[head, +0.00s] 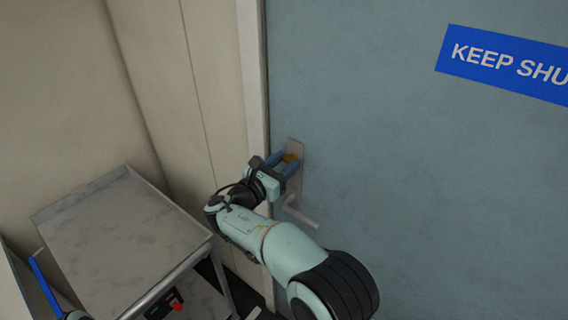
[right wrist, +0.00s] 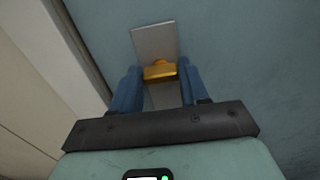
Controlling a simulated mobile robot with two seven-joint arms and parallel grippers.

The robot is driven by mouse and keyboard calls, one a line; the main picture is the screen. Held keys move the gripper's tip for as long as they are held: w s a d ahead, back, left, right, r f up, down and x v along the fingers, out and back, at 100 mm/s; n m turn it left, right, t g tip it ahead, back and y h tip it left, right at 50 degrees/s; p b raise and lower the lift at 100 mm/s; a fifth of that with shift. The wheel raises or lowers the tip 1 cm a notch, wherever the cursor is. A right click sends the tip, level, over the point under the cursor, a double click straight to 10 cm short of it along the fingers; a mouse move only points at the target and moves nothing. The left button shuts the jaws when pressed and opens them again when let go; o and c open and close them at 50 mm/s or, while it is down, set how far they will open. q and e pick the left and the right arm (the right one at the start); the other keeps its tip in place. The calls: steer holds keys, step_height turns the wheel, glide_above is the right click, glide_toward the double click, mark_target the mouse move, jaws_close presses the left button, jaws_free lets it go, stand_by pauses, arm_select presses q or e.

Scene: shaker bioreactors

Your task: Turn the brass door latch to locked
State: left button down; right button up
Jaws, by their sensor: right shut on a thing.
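The brass latch (head: 291,158) sits on the upper part of a grey metal plate (head: 296,148) on the blue-grey door (head: 400,130). My right gripper (head: 284,162) is at the plate, its blue fingers shut on the latch from both sides. In the right wrist view the brass latch (right wrist: 160,70) lies between the two fingertips (right wrist: 159,74), and its bar runs roughly across from finger to finger. A lever handle (head: 301,214) sticks out below.
A metal cart (head: 125,225) with a bare grey top stands left of the door, close to my right arm. The door frame (head: 250,80) runs up just left of the plate. A blue sign (head: 508,62) reading "KEEP SHU" is at the upper right.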

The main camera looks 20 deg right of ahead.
arm_select(q)
steer(key=shift+s+f, duration=0.1)
arm_select(e)
steer(key=m+b, duration=0.1)
steer(key=m, duration=0.1)
steer(key=m+b, duration=0.1)
steer(key=m, duration=0.2)
steer(key=shift+s+f, duration=0.15)
steer(key=shift+f, duration=0.05)
steer(key=m+b, duration=0.3)
steer(key=m, duration=0.2)
steer(key=shift+d, duration=0.1)
arm_select(q)
steer(key=s+f+b, duration=0.2)
steer(key=f+b, duration=0.1)
steer(key=f, duration=0.3)
steer(key=s+f+b, duration=0.3)
steer(key=f, duration=0.3)
steer(key=shift+s+f+g, duration=0.2)
steer(key=shift+s+g, duration=0.05)
steer(key=shift+g, duration=0.05)
arm_select(e)
steer(key=m, duration=0.7)
steer(key=shift+f+m, duration=0.1)
steer(key=shift+m, duration=0.2)
arm_select(q)
steer(key=shift+w, duration=0.1)
arm_select(e)
steer(key=o, duration=1.1)
steer(key=shift+c, duration=0.2)
